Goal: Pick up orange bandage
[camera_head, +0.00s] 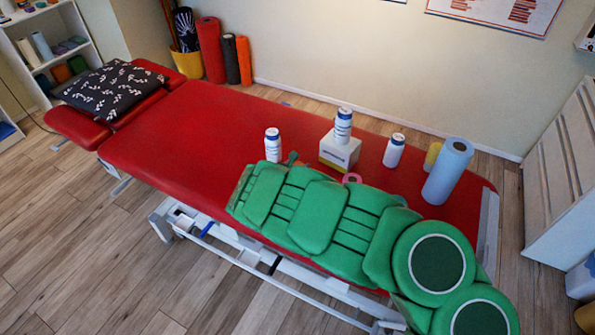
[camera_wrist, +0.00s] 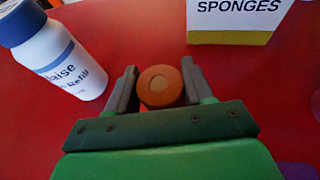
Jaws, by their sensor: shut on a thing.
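The orange bandage (camera_wrist: 159,86) is a small roll, seen end-on in the wrist view. My gripper (camera_wrist: 163,76) has one dark finger on each side of it and is shut on it. The red treatment table shows behind and around the roll. I cannot tell whether the roll is lifted off the table. In the head view my green arm lies across the near part of the table and hides most of the gripper and the bandage.
A white bottle (camera_wrist: 58,50) stands left of my gripper and a sponges box (camera_wrist: 238,20) to its right, with another bottle (camera_head: 343,126) on top. Further right are a bottle (camera_head: 394,151), a yellow roll (camera_head: 432,157) and a blue roll (camera_head: 448,172).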

